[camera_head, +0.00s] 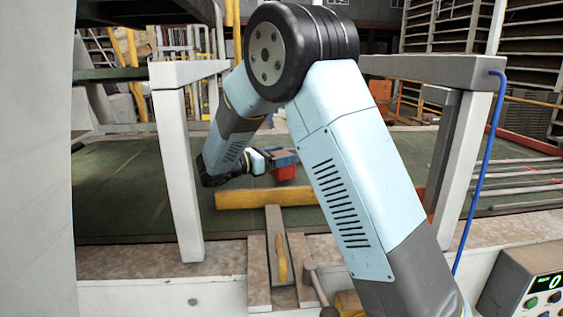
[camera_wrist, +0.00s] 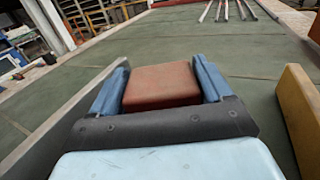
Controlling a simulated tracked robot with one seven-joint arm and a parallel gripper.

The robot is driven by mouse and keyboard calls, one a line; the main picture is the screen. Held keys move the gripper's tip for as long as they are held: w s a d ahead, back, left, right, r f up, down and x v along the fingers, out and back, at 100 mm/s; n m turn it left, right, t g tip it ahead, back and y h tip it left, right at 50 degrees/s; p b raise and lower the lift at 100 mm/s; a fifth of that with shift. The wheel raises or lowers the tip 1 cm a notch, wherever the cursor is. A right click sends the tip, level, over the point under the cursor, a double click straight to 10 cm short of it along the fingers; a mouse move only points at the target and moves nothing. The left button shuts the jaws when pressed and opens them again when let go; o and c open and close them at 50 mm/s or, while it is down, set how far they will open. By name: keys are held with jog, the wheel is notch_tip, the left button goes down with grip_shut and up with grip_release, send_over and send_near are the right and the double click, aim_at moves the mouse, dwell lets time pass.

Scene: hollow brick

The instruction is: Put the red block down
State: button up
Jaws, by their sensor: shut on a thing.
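The red block (camera_head: 284,173) is held by my gripper (camera_head: 282,158) behind the yellow beam, over the green surface (camera_head: 120,190). In the wrist view the block (camera_wrist: 162,86) sits between the two blue fingers of my gripper (camera_wrist: 163,84), which are shut on its sides. The block's underside is hidden in the wrist view. I cannot tell whether the block touches the green surface.
A yellow beam (camera_head: 265,198) lies in front of the block and also shows at the right of the wrist view (camera_wrist: 302,110). White posts (camera_head: 178,175) stand either side. Metal bars (camera_head: 525,180) lie at the right.

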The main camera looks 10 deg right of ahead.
jog(key=shift+f, duration=0.8)
jog(key=o, duration=1.1)
jog(key=shift+v, duration=3.8)
